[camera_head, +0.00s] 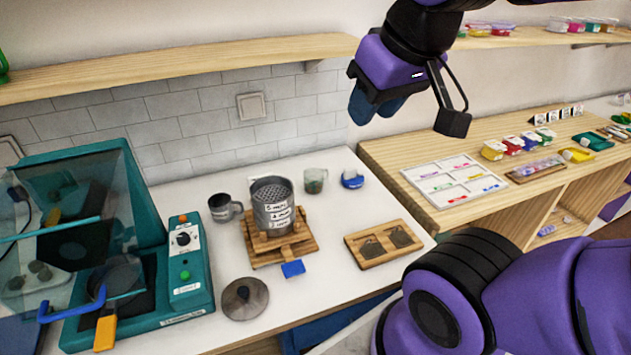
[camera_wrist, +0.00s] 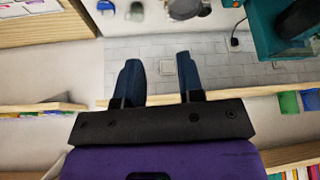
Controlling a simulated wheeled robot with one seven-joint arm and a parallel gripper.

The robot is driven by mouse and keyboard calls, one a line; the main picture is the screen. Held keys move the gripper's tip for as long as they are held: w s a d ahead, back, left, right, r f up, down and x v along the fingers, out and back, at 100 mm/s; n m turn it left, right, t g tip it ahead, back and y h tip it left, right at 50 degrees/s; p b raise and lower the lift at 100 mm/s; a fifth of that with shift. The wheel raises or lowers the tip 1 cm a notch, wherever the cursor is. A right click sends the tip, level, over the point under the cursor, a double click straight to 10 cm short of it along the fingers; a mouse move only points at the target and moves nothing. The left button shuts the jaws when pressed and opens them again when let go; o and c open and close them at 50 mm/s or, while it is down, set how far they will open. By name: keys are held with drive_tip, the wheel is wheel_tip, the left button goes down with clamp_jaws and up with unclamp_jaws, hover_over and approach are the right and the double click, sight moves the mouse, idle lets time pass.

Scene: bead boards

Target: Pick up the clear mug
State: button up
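The clear mug (camera_head: 314,180) stands upright on the white counter near the tiled wall, behind and right of a metal pot. It looks see-through with a greenish tint. My gripper (camera_head: 376,106) is raised well above the counter, up and to the right of the mug in the head view. In the wrist view the two dark blue fingers of my gripper (camera_wrist: 160,78) are spread apart with nothing between them.
The metal pot (camera_head: 272,203) stands on a wooden stand, with a dark mug (camera_head: 222,208) to its left. A blue item (camera_head: 352,179) sits right of the clear mug. A wooden tray (camera_head: 383,243), grey lid (camera_head: 245,298) and teal machine (camera_head: 185,262) are nearby. A shelf (camera_head: 180,66) runs above.

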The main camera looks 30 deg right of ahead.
drive_tip(key=shift+o, duration=0.6)
drive_tip(key=m+g, duration=0.4)
drive_tip(key=m, duration=1.4)
hover_over(327, 171)
wheel_tip(327, 171, down, 29)
drive_tip(key=f, duration=0.4)
drive_tip(key=shift+w+f, duration=0.25)
drive_tip(key=shift+f, duration=0.05)
drive_tip(key=shift+d+f, duration=0.15)
drive_tip(key=shift+f, duration=2.55)
